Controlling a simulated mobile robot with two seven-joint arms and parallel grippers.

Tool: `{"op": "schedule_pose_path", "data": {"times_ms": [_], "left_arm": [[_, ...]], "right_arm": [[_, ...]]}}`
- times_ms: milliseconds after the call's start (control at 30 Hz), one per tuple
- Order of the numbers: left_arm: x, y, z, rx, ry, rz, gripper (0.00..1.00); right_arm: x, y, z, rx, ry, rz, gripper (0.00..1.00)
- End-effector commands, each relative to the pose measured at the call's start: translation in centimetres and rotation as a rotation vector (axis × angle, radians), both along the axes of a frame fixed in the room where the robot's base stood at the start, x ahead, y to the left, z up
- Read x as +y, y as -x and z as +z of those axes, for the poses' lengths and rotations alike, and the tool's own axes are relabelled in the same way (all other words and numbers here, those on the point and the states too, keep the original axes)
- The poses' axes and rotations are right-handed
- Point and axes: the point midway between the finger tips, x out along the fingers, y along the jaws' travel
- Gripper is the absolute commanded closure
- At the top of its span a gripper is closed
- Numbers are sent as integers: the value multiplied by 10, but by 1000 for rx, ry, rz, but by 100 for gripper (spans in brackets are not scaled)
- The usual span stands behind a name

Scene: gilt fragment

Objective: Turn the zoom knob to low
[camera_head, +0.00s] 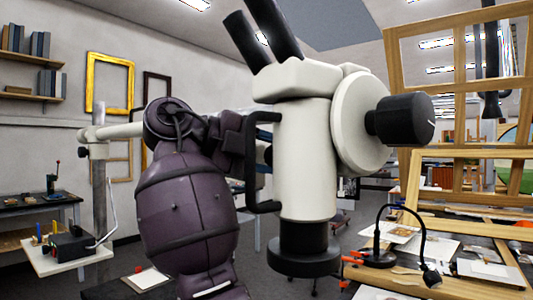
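A large white microscope (305,150) with black eyepieces fills the middle of the head view. Its black zoom knob (400,120) sticks out to the right from a round white housing (357,122). A small pale mark shows near the knob's right edge; I cannot read its setting. A black handle bar runs down the left side of the microscope body. My purple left arm rises from the bottom, bends at the top left and runs behind the microscope. Its gripper is hidden there. My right gripper is not in view. Nothing of mine touches the visible part of the knob.
A light boom arm (122,131) on a grey post (99,185) stands left of my arm. At the right, a table holds papers, orange items and a black gooseneck lamp (420,225). Wooden frames (470,170) stand behind the knob. Space directly around the knob looks free.

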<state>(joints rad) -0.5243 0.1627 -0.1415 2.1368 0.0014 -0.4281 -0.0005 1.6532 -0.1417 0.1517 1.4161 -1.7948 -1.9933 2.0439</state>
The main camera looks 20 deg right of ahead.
Motion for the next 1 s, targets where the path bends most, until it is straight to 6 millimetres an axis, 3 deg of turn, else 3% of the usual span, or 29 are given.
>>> {"op": "schedule_pose_path", "data": {"times_ms": [267,300,433,1000], "left_arm": [[-2,1,-2,3,5,5,34],[-2,1,-2,3,6,5,34],[-3,2,-2,4,9,8,34],[-3,1,0,1,9,8,34]], "right_arm": [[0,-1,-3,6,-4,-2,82],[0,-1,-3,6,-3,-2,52],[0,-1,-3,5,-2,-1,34],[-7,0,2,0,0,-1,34]]}}
